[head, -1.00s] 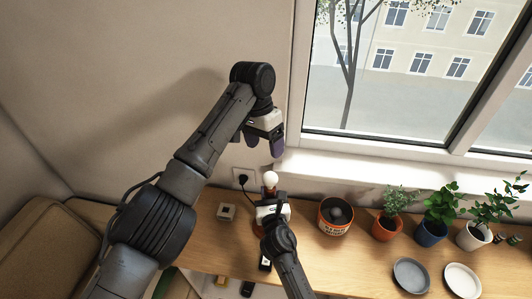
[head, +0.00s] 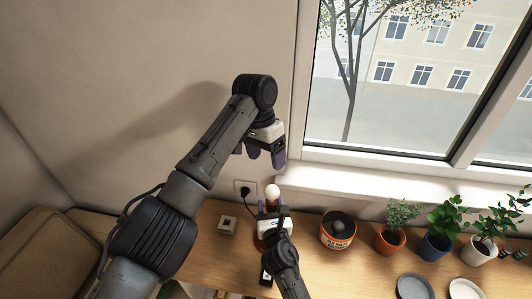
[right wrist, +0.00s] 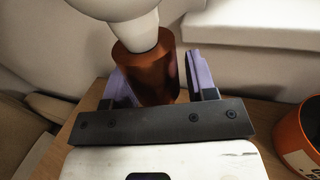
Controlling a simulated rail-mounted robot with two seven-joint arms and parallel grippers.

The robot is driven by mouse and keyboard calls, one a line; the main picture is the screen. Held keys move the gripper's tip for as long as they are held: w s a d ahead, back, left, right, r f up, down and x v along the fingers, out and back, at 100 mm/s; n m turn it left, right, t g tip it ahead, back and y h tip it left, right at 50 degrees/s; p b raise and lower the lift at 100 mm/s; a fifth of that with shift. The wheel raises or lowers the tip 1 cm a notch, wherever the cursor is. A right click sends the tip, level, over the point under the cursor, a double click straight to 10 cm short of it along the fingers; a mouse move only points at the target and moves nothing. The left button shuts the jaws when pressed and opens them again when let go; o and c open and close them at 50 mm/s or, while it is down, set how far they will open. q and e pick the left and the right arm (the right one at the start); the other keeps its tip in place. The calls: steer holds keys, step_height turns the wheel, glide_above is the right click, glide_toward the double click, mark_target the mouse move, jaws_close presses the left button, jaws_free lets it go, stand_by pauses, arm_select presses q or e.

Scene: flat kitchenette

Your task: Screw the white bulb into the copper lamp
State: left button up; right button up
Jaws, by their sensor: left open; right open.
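The white bulb (head: 272,191) stands upright at the top of the copper lamp. In the right wrist view, the bulb's base (right wrist: 142,35) meets the top of the copper lamp's cylinder (right wrist: 147,75); I cannot tell how deep it sits. My right gripper (right wrist: 160,85) is open, with one purple-padded finger on each side of the copper cylinder; contact is not clear. In the head view, my right gripper (head: 272,212) hides most of the lamp. My left gripper (head: 266,156) is open and empty, above the bulb and apart from it.
A wall socket (head: 245,188) with a black plug is behind the lamp. A small beige block (head: 228,224) lies left of it. An orange pot (head: 338,233), potted plants (head: 391,242) and two plates (head: 414,288) stand to the right. The window sill (head: 380,185) runs behind.

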steer(key=shift+s+d, duration=0.1)
steer(key=shift+s, duration=0.35)
steer(key=s+d+p, duration=0.2)
steer(key=s, duration=1)
steer(key=shift+s, duration=0.3)
